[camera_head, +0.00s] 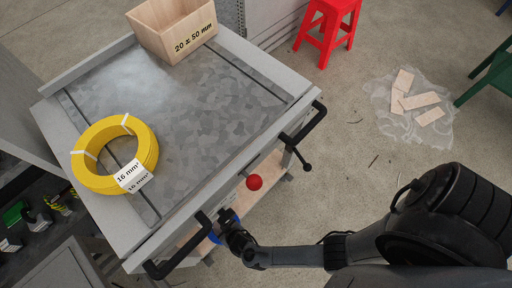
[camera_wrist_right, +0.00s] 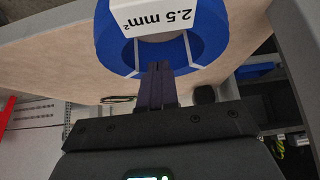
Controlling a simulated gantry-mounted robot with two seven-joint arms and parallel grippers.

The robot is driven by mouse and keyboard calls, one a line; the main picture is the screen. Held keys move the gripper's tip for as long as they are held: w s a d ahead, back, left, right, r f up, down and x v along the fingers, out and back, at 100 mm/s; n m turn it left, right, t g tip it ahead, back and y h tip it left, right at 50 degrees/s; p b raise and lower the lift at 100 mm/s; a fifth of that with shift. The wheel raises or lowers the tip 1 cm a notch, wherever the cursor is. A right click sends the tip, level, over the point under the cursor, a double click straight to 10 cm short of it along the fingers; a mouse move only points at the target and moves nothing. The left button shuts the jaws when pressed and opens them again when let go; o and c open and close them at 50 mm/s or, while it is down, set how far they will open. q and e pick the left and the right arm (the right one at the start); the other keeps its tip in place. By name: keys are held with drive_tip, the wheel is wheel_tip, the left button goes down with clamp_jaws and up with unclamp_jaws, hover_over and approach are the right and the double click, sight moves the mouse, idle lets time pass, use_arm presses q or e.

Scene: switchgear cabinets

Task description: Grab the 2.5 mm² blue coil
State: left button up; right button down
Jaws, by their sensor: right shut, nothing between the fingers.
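The blue coil (camera_wrist_right: 112,45) with a white "2.5 mm²" label (camera_wrist_right: 152,14) fills the top of the right wrist view. It lies on a pale wooden shelf. In the head view only a bit of its blue edge (camera_head: 215,238) shows beside my right gripper, under the cart's edge. My right gripper (camera_wrist_right: 159,66) is shut and empty, its fingertips in front of the coil's rim. Whether they touch it, I cannot tell. It also shows in the head view (camera_head: 229,219), partly hidden. My left gripper is not in view.
A yellow 16 mm² coil (camera_head: 87,136) and a wooden "20 x 50 mm" box (camera_head: 160,18) stand on the cart's metal top (camera_head: 215,110). A red stool (camera_head: 327,25) stands behind.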

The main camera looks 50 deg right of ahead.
drive_tip(key=s+p, duration=0.4)
drive_tip(key=s, duration=1.3)
drive_tip(key=shift+s+a, duration=0.2)
drive_tip(key=shift+a, duration=0.05)
drive_tip(key=c, duration=1.4)
unclamp_jaws()
drive_tip(key=shift+s, duration=0.4)
drive_tip(key=o, duration=0.6)
drive_tip(key=shift+s, duration=0.1)
